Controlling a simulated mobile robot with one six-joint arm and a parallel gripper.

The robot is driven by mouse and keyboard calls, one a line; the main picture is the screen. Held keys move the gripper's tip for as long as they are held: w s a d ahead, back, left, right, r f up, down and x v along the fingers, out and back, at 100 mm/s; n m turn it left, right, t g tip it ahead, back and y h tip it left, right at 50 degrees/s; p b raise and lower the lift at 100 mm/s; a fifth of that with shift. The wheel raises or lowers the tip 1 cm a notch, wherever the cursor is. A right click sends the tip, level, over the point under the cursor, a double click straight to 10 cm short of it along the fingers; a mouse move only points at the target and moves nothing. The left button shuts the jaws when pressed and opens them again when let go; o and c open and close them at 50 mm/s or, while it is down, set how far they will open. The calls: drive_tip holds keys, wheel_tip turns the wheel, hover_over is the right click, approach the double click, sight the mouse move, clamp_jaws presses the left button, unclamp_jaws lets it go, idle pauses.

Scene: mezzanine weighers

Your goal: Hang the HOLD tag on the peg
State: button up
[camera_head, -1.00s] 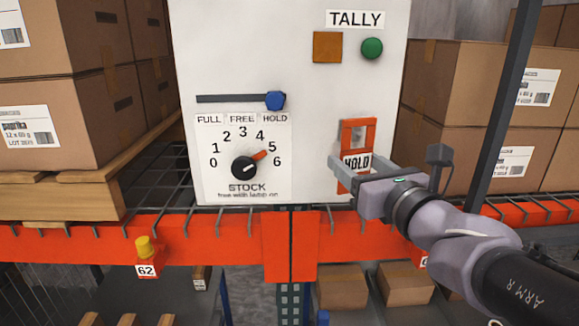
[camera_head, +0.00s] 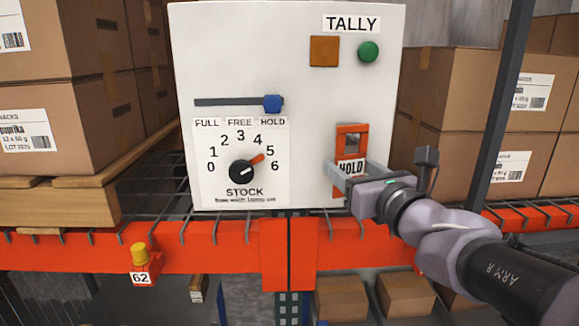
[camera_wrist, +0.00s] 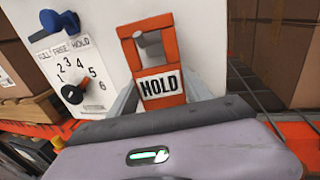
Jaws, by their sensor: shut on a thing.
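The HOLD tag (camera_head: 351,138) is an orange plate with a window in its upper half and a white HOLD label below. It is upright in front of the white panel's lower right. My gripper (camera_head: 354,172) is shut on the tag's lower part, one finger at each side. The wrist view shows the tag (camera_wrist: 150,70) between the fingers (camera_wrist: 162,95). A grey peg (camera_wrist: 151,42) shows in the tag's window in that view. I cannot tell whether it passes through the window or stands behind it, and its base is hidden.
The white panel (camera_head: 300,120) carries a blue slider knob (camera_head: 273,103), a black STOCK dial (camera_head: 241,172), a brown square (camera_head: 324,51) and a green button (camera_head: 368,52). An orange beam (camera_head: 210,250) runs below. A dark post (camera_head: 505,110) and cartons (camera_head: 450,130) stand to the right.

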drive_tip(key=shift+f, duration=0.1)
drive_tip(key=o, duration=1.3)
drive_tip(key=shift+o, duration=0.6)
drive_tip(key=shift+s+a, duration=0.1)
drive_tip(key=shift+a, duration=0.25)
drive_tip(key=shift+d, duration=0.1)
drive_tip(key=f+b, duration=0.6)
drive_tip(key=b, duration=0.1)
drive_tip(key=f+b, duration=0.3)
drive_tip(key=f, duration=0.1)
drive_tip(key=shift+d+f, duration=0.1)
drive_tip(key=shift+d, duration=0.15)
